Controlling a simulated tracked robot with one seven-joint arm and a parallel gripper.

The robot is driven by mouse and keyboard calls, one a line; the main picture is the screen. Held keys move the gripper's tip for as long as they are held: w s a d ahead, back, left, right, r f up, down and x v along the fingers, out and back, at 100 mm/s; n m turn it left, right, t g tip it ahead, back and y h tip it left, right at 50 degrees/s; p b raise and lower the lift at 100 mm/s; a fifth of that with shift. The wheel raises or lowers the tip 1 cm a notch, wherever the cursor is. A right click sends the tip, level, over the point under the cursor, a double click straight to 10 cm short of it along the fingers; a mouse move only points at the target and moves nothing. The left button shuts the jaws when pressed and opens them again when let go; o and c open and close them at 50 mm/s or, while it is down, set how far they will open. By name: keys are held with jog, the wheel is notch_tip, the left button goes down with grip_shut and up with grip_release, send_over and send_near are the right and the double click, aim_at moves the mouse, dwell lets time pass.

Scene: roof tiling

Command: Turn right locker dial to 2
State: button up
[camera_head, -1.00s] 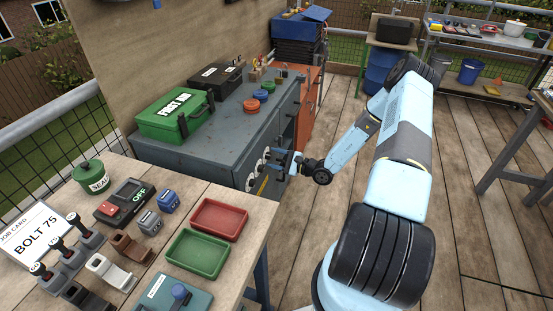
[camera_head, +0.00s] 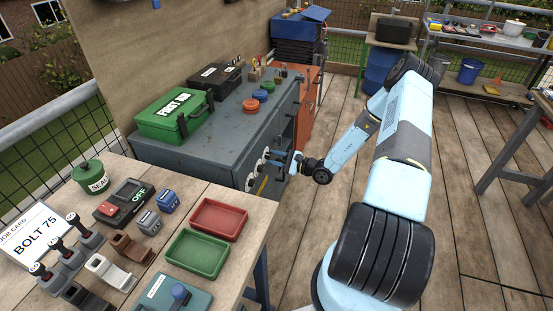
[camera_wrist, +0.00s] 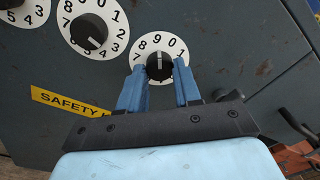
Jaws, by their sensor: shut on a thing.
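The right locker dial (camera_wrist: 160,66) is a black knob on a white numbered plate, on the front of a dark grey locker (camera_wrist: 235,50). Its numbers 7, 8, 9, 0 and 1 show along the top in the wrist view; the lower part is hidden by my gripper. A pale mark on the knob points up near the 9; its exact setting is hard to read. My gripper (camera_wrist: 160,80) is shut on the knob, with one blue finger on each side. In the head view my gripper (camera_head: 286,162) is at the locker front, largely covering this dial.
The middle dial (camera_wrist: 90,30) and part of another dial stand left of it. A yellow safety label (camera_wrist: 65,104) is below them.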

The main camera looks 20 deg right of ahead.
jog(key=shift+a+m+g, duration=0.1)
jog(key=shift+m+g, duration=0.25)
jog(key=shift+m, duration=4.65)
jog(key=shift+a+m+g, duration=0.1)
jog(key=shift+m+g, duration=0.25)
jog(key=shift+m, duration=4.65)
jog(key=shift+d, duration=0.1)
jog(key=o, duration=1)
jog(key=shift+o, duration=0.2)
jog(key=shift+d, duration=0.1)
jog(key=f+v, duration=0.1)
jog(key=v, duration=1.2)
jog(key=shift+s+d+r, duration=0.2)
jog(key=shift+d+r, duration=0.05)
jog(key=shift+r, duration=0.1)
